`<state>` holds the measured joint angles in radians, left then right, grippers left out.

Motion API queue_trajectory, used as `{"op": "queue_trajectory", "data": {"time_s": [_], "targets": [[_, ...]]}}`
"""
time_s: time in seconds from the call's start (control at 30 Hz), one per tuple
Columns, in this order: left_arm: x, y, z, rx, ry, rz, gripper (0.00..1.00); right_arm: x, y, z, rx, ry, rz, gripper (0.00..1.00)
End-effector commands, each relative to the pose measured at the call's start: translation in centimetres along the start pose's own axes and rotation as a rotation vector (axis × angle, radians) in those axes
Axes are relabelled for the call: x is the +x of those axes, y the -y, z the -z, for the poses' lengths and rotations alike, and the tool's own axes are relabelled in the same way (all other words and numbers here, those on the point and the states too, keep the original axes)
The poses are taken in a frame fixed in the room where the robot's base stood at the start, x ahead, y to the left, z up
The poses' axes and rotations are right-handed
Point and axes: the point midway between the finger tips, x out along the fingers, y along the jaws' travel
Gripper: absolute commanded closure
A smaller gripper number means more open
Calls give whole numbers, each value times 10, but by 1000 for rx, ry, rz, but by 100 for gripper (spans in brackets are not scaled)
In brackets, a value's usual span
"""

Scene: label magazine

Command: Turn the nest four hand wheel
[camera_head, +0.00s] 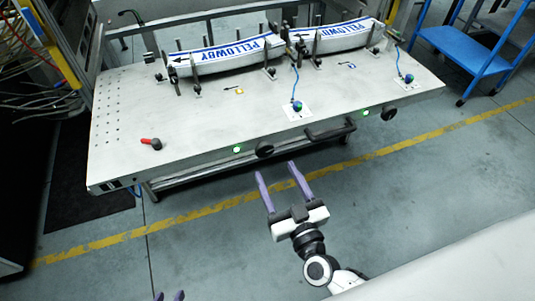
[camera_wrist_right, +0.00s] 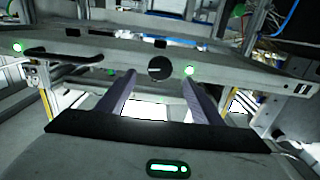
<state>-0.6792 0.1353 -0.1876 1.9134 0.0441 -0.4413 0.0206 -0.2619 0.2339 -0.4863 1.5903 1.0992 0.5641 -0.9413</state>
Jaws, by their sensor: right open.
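Two black hand wheels sit on the bench's front edge. The left one (camera_head: 265,149) is beside a green light; the right one (camera_head: 389,114) is beside another. I cannot read which is nest four. My right gripper (camera_head: 274,168) is open and empty, its purple fingers pointing at the bench front just below the left wheel, apart from it. In the right wrist view that wheel (camera_wrist_right: 160,68) shows between and beyond the open fingers (camera_wrist_right: 158,85). Only the fingertips of my left gripper (camera_head: 169,296) show at the bottom edge, apart with nothing visible between them.
The grey bench (camera_head: 200,125) carries two curved white pieces (camera_head: 225,56) with blue lettering in fixtures. A black handle bar (camera_head: 330,131) juts from the front edge between the wheels. A red-handled lever (camera_head: 151,143) is at left, blue steps (camera_head: 465,45) at right. The floor in front is clear.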

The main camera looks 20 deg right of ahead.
Motion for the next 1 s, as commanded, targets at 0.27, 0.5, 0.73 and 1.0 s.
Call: {"op": "queue_trajectory", "data": {"time_s": [0.27, 0.5, 0.73, 1.0], "targets": [[1, -3, -6, 1, 7, -6, 69, 52, 0, 1, 0, -3, 2, 40], [1, -5, -6, 3, 7, -9, 69, 71, 0, 0, 1, -1, 2, 40], [1, -6, -5, 3, 5, -10, 69, 72, 1, 0, 1, 0, 2, 40], [1, -6, -5, 2, 5, -10, 69, 72, 1, 0, 1, 0, 2, 77]]}}
